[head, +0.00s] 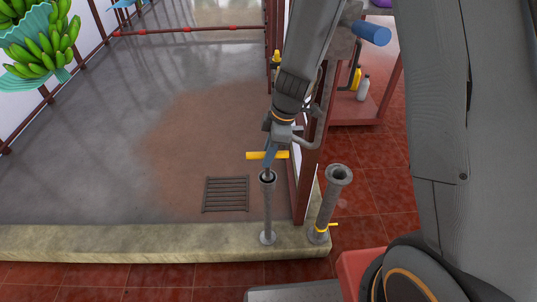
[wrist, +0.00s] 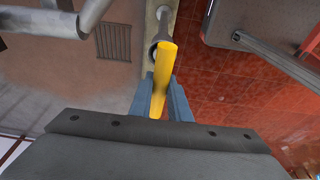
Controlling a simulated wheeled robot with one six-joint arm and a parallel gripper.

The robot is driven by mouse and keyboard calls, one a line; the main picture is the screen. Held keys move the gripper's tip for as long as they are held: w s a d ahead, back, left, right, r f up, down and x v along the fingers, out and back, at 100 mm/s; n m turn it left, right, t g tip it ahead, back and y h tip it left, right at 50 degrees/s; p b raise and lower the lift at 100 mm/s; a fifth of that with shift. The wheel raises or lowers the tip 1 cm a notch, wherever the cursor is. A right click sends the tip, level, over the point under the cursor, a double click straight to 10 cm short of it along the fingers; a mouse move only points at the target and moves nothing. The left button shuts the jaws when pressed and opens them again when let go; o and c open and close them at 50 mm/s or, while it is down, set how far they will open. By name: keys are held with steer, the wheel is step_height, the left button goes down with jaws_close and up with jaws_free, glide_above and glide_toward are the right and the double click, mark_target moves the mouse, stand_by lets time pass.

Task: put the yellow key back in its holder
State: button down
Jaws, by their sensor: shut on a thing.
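The yellow key (head: 254,155) shows in the head view as a yellow crossbar, level, with a short grey shaft below it. In the wrist view the yellow bar (wrist: 164,72) runs between my blue fingers. My gripper (head: 270,154) is shut on this bar, and it also shows in the wrist view (wrist: 160,98). Right below is a thin grey upright tube (head: 268,208) with a dark open cup at its top, which looks like the holder. The key's shaft is at the cup's mouth; how deep it sits, I cannot tell.
A thicker grey pipe (head: 328,200) with a flared open top and a small yellow lever at its base stands just right. Both stand on a stone kerb (head: 150,242). A floor grate (head: 226,194) lies behind. A dark red post (head: 312,165) rises close behind my gripper.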

steer(key=shift+d+b+x, duration=0.15)
steer(key=shift+b+x, duration=0.55)
steer(key=shift+b, duration=0.5)
steer(key=shift+d+b+x, duration=0.2)
steer(key=shift+b+x, duration=0.45)
steer(key=shift+b, duration=0.5)
stand_by(1.2)
steer(key=c, duration=1.2)
jaws_free()
steer(key=shift+f, duration=0.1)
steer(key=shift+a+r+p+v, duration=0.1)
steer(key=shift+a+p+v, duration=0.25)
steer(key=shift+p+v, duration=0.85)
steer(key=shift+a+r+p+v, duration=0.1)
steer(key=shift+a+p+v, duration=0.2)
steer(key=shift+p+v, duration=0.85)
steer(key=shift+a+r+p+v, duration=0.1)
steer(key=shift+a+p+v, duration=0.35)
steer(key=shift+v, duration=1.4)
steer(key=shift+d+f, duration=0.1)
